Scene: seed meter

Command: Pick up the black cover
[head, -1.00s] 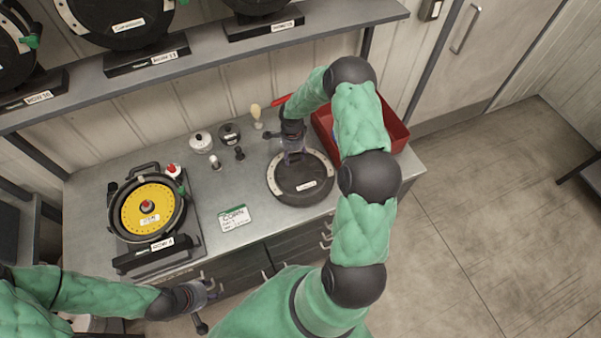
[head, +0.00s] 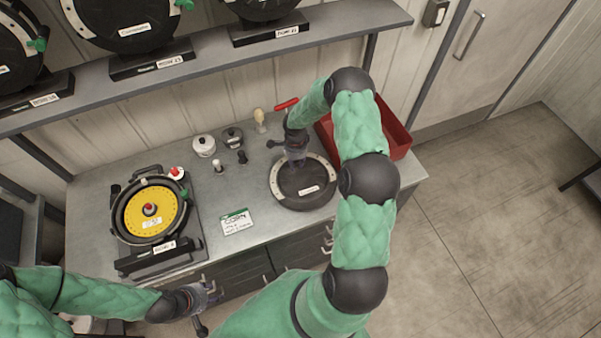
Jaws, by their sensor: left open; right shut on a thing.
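The black cover (head: 303,194) is a round black disc with a pale rim and a small white label. It lies on the right part of the grey metal workbench in the head view. My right gripper (head: 296,160) points down at the cover's far edge and is shut on it; the fingertips are small and partly hidden. I cannot tell whether the cover is lifted off the bench. My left gripper (head: 212,292) is open and empty, in front of the bench's front edge at the lower left.
The seed meter with a yellow disc (head: 150,212) stands on the bench's left. A label card (head: 237,222) lies mid-bench. Small knobs (head: 204,146) and a brush (head: 260,120) stand behind. A red bin (head: 395,128) is at the right, partly behind my arm. A shelf (head: 200,65) hangs above.

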